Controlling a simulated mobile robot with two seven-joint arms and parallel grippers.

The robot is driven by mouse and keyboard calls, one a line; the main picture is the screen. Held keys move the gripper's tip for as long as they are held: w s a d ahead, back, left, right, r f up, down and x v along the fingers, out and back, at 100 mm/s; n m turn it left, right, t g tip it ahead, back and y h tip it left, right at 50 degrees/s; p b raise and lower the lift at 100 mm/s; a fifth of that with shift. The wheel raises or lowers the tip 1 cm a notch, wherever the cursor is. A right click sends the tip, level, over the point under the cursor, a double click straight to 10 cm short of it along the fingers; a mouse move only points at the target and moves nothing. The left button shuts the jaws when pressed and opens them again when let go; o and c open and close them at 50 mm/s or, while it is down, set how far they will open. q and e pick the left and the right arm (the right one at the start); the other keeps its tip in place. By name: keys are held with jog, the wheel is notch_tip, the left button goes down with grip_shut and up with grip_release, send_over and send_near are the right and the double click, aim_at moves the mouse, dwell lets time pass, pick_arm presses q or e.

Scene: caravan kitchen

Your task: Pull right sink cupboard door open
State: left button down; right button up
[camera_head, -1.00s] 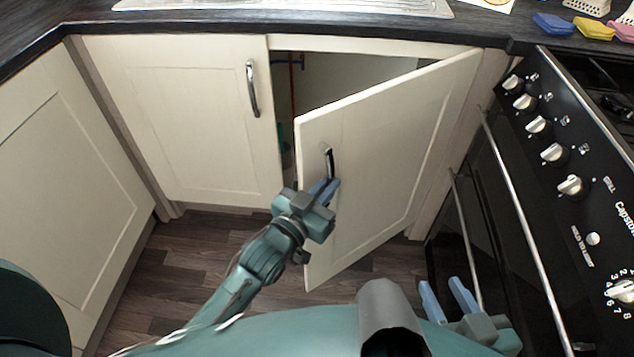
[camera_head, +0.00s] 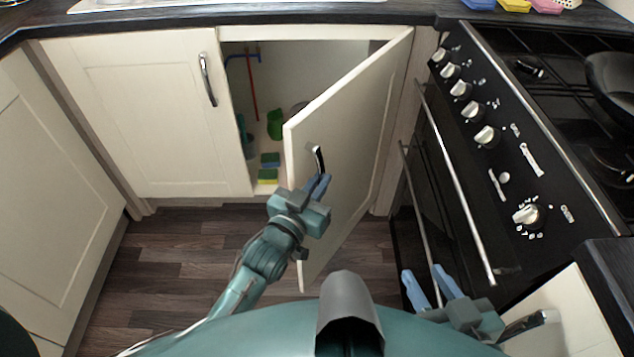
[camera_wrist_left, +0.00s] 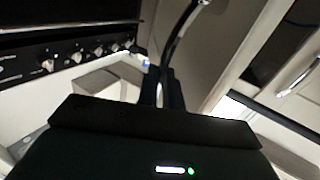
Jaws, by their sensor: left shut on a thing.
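The right sink cupboard door (camera_head: 352,130) is cream and stands well open, swung out toward me on its right-hand hinge side. My left gripper (camera_head: 317,187) is shut on its dark metal handle (camera_head: 319,160), at the lower part of the handle. The handle also shows in the left wrist view (camera_wrist_left: 178,32), running up from the gripper. The closed left sink cupboard door (camera_head: 140,115) has its own handle (camera_head: 207,79). My right gripper (camera_head: 430,288) is open and empty, low in front of the oven.
Inside the cupboard are a green bottle (camera_head: 275,124), sponges (camera_head: 268,168) and a red-handled tool (camera_head: 252,88). The black cooker (camera_head: 470,190) with its rail stands close on the right. Wood floor (camera_head: 180,260) is clear at left.

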pick_arm(q)
jog(key=shift+w+d+r, duration=0.1)
jog(key=shift+w+r, duration=0.05)
jog(key=shift+r, duration=0.1)
jog(key=c, duration=1.7)
grip_release()
jog(key=shift+w+f, duration=0.1)
jog(key=shift+f, duration=0.1)
jog(key=shift+o, duration=0.6)
jog(key=p+v, duration=0.1)
jog(key=v, duration=1.2)
jog(key=shift+p, duration=0.35)
